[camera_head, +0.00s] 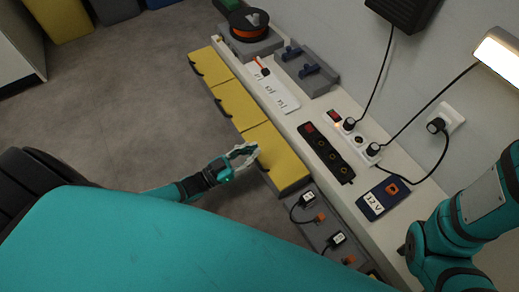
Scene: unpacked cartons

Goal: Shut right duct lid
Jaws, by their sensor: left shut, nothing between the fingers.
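Several yellow duct lids run in a row along the bench's front edge: a far one (210,67), a middle one (239,104) and a near one (276,153). The near lid lies closest to me; I cannot tell whether it is fully down. My left gripper (253,156) is shut and empty, at the front edge of the near lid; whether it touches is unclear. My right arm enters at the right; its gripper is out of view.
A black power strip (328,153), a blue 12 V box (386,198) and an orange spool (249,26) stand on the white bench. The floor (130,110) at left is clear.

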